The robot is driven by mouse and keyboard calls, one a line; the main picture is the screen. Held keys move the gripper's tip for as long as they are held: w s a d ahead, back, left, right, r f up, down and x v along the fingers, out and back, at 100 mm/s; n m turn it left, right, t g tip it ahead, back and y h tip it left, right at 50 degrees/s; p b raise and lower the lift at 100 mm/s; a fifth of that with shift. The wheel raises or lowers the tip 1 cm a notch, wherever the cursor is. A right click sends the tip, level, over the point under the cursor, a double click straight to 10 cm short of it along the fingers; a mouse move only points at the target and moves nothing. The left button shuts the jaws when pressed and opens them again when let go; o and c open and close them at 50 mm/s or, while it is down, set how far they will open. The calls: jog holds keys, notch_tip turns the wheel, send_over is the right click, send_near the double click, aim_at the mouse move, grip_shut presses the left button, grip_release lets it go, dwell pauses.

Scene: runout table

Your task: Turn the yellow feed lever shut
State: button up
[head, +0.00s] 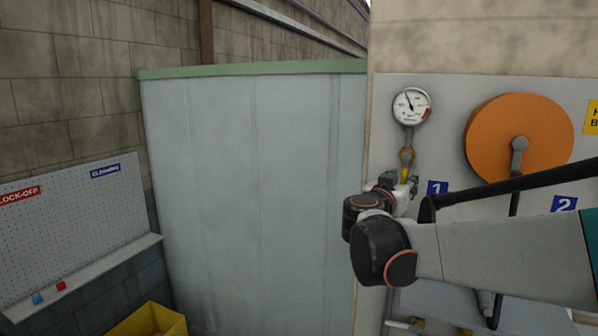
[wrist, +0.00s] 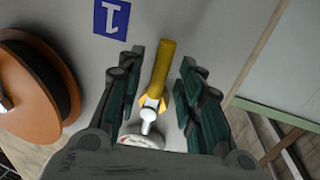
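The yellow feed lever (wrist: 164,63) shows in the wrist view as a long yellow bar between the fingers of my gripper (wrist: 162,60). The gripper is open, with a visible gap on each side of the lever. In the head view the lever (head: 405,174) hangs down below a yellow fitting (head: 407,155), and its lower part is hidden by my gripper (head: 403,181). A round white gauge (head: 411,105) sits above the fitting on the same pipe. In the wrist view the gauge (wrist: 143,137) is partly covered by my gripper's body.
An orange hose reel (head: 490,135) is on the panel to the right, beyond a blue "1" sign (head: 437,188). A pale screen (head: 250,190) stands to the left. A yellow bin (head: 150,322) and a pegboard (head: 70,220) are farther left.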

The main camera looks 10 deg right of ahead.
jog(key=shift+x, duration=1.15)
grip_shut()
